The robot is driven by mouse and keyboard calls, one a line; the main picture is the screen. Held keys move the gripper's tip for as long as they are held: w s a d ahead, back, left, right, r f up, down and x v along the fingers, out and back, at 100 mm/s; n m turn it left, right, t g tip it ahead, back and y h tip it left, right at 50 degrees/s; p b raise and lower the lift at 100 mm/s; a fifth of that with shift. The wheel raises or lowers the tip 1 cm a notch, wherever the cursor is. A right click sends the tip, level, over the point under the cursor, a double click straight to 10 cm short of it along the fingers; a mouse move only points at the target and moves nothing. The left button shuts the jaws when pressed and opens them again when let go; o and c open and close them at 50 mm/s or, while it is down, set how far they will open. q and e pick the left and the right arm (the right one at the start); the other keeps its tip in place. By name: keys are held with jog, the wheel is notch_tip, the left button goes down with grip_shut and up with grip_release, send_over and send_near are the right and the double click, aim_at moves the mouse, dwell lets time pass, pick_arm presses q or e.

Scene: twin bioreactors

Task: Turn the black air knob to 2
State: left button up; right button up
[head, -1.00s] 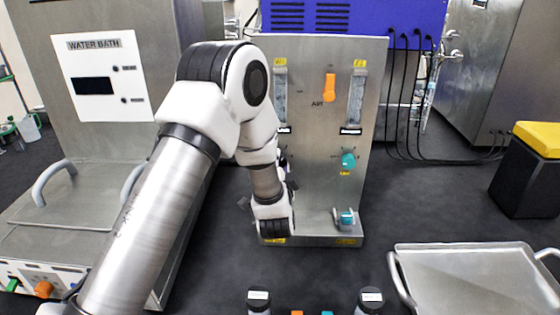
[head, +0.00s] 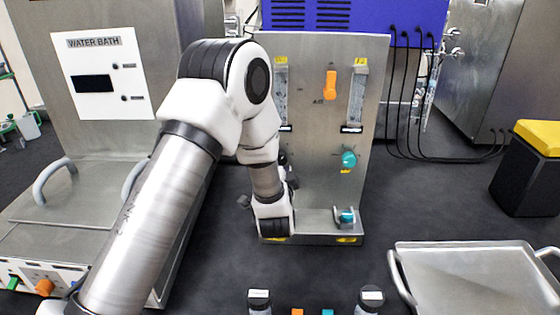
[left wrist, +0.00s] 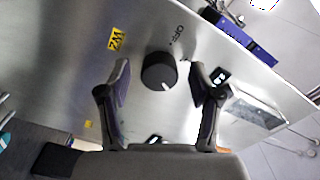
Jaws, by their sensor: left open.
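The black air knob (left wrist: 159,72) is on the steel panel (left wrist: 190,40) in the left wrist view, with a white pointer line on its face. My left gripper (left wrist: 160,88) is open, with one finger on each side of the knob and visible gaps to both. I cannot tell how deep the fingers are. In the head view, my left arm hides most of the knob, and the left gripper (head: 270,180) shows only in part in front of the panel (head: 310,180). My right gripper is not in view.
A water bath (head: 95,85) stands on the left. A steel tray (head: 470,275) and bottles (head: 259,300) are in front.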

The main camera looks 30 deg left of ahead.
pick_arm(q)
jog(key=v, duration=1.1)
jog(key=shift+s, duration=0.3)
